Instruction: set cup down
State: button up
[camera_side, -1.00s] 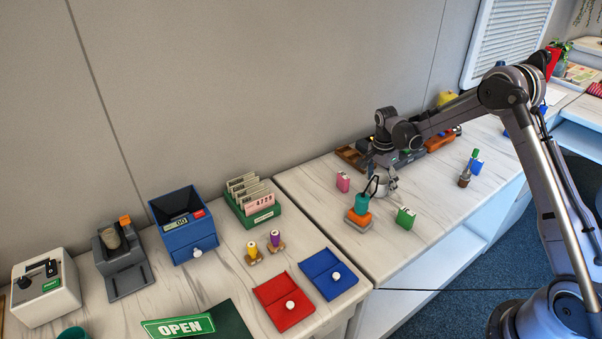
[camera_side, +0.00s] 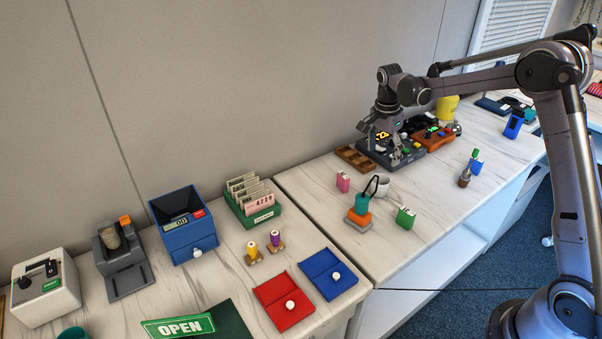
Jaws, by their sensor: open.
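A white cup (camera_side: 382,187) stands upright on the right-hand white counter, just behind the teal and orange item. My gripper (camera_side: 396,160) is open and empty. It is above and slightly to the right of the cup, apart from it, in front of the dark device with a lit display (camera_side: 382,136). The fingertips are small in this view.
A brown tray (camera_side: 356,158) lies behind. The counter to the front right (camera_side: 445,205) is clear.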

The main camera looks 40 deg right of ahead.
jog(key=s+a+r+n+t, duration=0.3)
jog(key=s+a+r+n, duration=0.6)
jog(key=s+a+r, duration=0.15)
jog(key=s+a+f+n+t+y, duration=0.1)
jog(key=s+a+n+t, duration=0.3)
jog(key=s+n, duration=0.5)
jog(key=s+a, duration=0.2)
jog(key=s, duration=0.1)
jog(key=shift+f, duration=0.4)
